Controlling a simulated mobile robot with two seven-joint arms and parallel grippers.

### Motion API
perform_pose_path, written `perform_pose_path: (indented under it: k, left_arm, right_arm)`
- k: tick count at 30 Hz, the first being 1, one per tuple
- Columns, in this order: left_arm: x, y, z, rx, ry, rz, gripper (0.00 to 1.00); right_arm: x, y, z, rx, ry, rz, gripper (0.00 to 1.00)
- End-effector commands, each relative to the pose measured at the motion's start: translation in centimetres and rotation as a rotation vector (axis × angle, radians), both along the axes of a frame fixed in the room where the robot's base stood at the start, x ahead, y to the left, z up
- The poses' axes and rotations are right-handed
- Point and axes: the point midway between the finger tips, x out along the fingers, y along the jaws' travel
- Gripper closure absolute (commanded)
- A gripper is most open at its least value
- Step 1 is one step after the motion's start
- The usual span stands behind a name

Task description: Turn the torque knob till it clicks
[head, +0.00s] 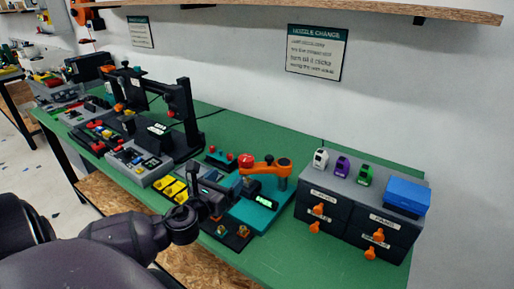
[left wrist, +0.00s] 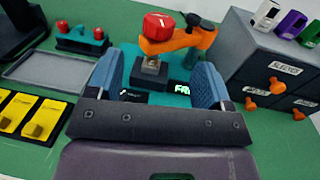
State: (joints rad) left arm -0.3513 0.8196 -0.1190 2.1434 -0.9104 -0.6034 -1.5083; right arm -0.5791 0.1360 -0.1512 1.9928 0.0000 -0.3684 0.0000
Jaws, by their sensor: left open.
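A red knob (head: 246,161) with a pale mark on top sits at the free end of an orange arm (head: 268,168) above a teal station (head: 262,214). The knob also shows in the left wrist view (left wrist: 160,26), on the orange arm (left wrist: 185,40). My left gripper (left wrist: 158,82) is open and empty, its blue pads apart. It points at the station, with the knob beyond and above its fingertips, not touching it. A small metal-topped block (left wrist: 150,65) and a lit green display (left wrist: 182,88) show between the fingers. My right gripper is not seen.
A dark drawer unit (head: 345,212) with orange knobs stands to the right, with small spools and a blue box (head: 407,195) on top. Yellow pieces (head: 174,189) lie left of my gripper. Printers (head: 180,110) stand further left. Green bench (head: 330,265) is clear at the front right.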

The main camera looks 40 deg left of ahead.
Motion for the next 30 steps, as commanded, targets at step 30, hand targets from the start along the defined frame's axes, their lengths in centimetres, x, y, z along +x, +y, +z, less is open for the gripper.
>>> perform_pose_path:
  k: [30]
  left_arm:
    - [10.0, 2.2, -0.1, 0.007, 0.003, 0.001, 0.26]
  right_arm:
    - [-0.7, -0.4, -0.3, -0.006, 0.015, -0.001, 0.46]
